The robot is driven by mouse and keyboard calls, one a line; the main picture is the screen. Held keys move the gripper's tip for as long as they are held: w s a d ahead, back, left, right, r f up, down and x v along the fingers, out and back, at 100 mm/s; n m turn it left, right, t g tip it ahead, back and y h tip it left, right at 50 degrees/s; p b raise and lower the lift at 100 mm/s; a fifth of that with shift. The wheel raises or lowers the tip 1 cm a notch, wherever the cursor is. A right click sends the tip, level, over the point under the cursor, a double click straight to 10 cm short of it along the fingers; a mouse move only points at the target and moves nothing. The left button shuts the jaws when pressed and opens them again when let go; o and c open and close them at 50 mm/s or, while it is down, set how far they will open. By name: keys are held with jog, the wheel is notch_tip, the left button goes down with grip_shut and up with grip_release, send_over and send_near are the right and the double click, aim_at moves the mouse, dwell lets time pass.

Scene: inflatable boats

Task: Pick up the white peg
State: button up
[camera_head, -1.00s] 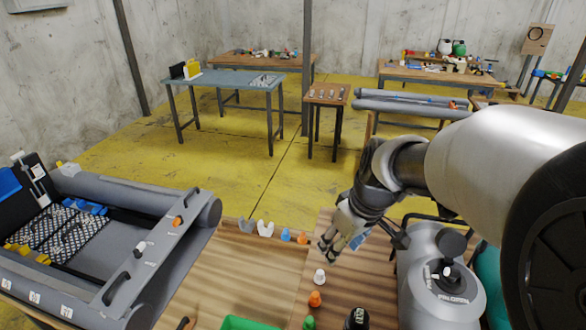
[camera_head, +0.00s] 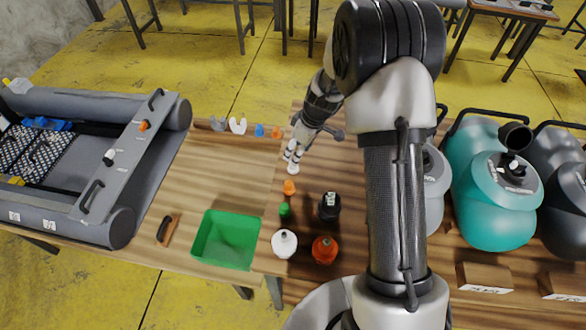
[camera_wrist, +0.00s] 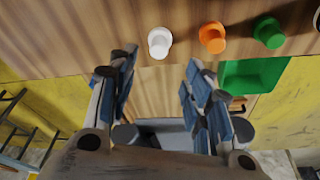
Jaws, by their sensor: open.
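The white peg (camera_head: 293,168) stands on the wooden table in the head view, just below my gripper (camera_head: 293,150). In the wrist view the white peg (camera_wrist: 159,42) stands upright, beyond and between the fingertips. My gripper (camera_wrist: 158,78) is open with its blue-padded fingers spread to either side and nothing between them. The fingers appear apart from the peg. In the head view the fingertips partly overlap the peg's top.
An orange peg (camera_head: 289,187) and a green peg (camera_head: 285,210) stand close to the white one. A black cap-like part (camera_head: 329,206), a white one (camera_head: 284,243) and a red-orange one (camera_head: 325,250) stand nearer. A green tray (camera_head: 207,236) and a grey inflatable boat (camera_head: 178,112) lie left.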

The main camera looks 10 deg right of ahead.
jog(key=x, duration=0.3)
jog(key=shift+b, duration=0.3)
jog(key=b+x, duration=0.1)
jog(key=x, duration=0.4)
jog(key=shift+d+f+b, duration=0.2)
jog(key=shift+f+b, duration=0.05)
jog(key=shift+b, duration=0.15)
jog(key=shift+c, duration=0.3)
jog(key=c, duration=0.7)
